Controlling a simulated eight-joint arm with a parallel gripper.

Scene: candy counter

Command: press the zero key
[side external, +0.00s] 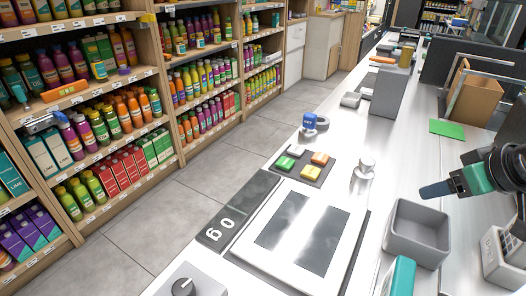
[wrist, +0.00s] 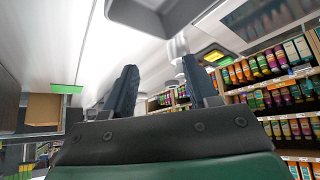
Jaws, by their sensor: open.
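A dark key pad (side external: 305,167) lies on the white counter behind the scale. It carries a green key (side external: 285,163), a yellow key (side external: 311,172), an orange key (side external: 320,158) and a pale key (side external: 297,150). No markings are legible, so I cannot tell which is the zero key. The scale (side external: 300,235) has a pale plate, and its dark display (side external: 235,215) reads "0 g". My gripper (side external: 428,190) is at the right, above the counter and well apart from the keys. In the wrist view its two dark fingers (wrist: 158,75) are spread with nothing between them.
A grey open bin (side external: 418,235) stands below my gripper. A metal weight-like object (side external: 365,168) stands right of the keys, and a blue-topped object (side external: 310,122) behind them. A grey upright block (side external: 388,95) and green sheet (side external: 447,128) are farther back. Shelves of bottles line the left.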

